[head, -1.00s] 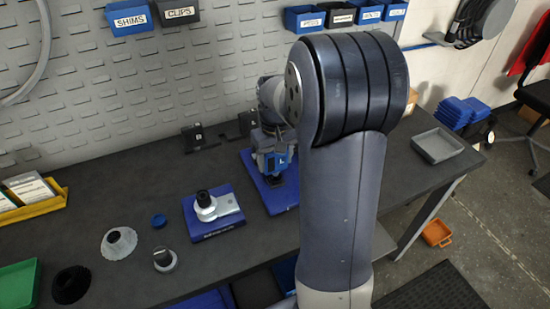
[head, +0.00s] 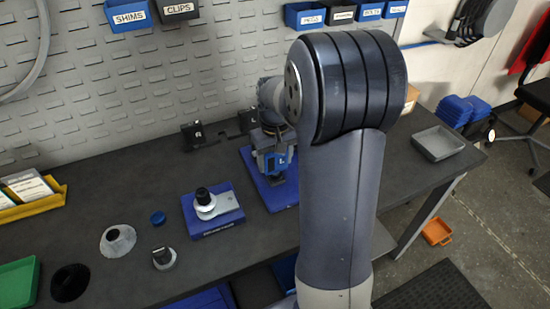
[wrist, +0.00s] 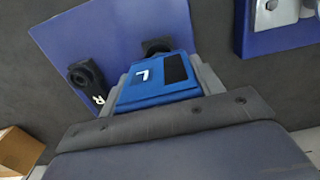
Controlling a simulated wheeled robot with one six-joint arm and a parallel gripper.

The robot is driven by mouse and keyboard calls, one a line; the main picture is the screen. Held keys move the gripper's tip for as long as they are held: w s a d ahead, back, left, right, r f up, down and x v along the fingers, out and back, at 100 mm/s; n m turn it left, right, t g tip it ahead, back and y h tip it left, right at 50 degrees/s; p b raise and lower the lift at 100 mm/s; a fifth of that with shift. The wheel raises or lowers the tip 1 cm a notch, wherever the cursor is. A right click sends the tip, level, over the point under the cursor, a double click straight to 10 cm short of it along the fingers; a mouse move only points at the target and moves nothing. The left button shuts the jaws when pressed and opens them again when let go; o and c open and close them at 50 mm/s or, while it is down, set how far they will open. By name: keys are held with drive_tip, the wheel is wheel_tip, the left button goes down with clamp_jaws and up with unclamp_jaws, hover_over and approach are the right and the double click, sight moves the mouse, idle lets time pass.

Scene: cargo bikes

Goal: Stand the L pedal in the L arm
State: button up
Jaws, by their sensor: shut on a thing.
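The blue L pedal (wrist: 147,80), marked with a white L and a black patch, is held between the grey fingers of my gripper (wrist: 162,72). It also shows in the head view (head: 278,162), above the blue mat (head: 266,190). In the wrist view, a black arm end (wrist: 157,47), likely the L arm, shows just beyond the pedal's edge, mostly hidden by it. The black R arm (wrist: 86,76), with a round hole and a white R, lies to its left on the mat. I cannot tell whether the pedal touches the L arm.
A second blue base (head: 213,228) with a silver and black part stands left of the mat. Cones and small round parts lie further left. Black holders (head: 193,136) stand at the wall. A grey tray (head: 438,145) is at the bench's right end.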

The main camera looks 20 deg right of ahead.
drive_tip(key=o, duration=1.2)
drive_tip(key=shift+c, duration=0.2)
drive_tip(key=shift+r, duration=0.1)
wheel_tip(320, 180, up, 11)
drive_tip(key=shift+f, duration=0.15)
wheel_tip(320, 180, down, 11)
drive_tip(key=shift+r, duration=0.35)
drive_tip(key=shift+f, duration=0.15)
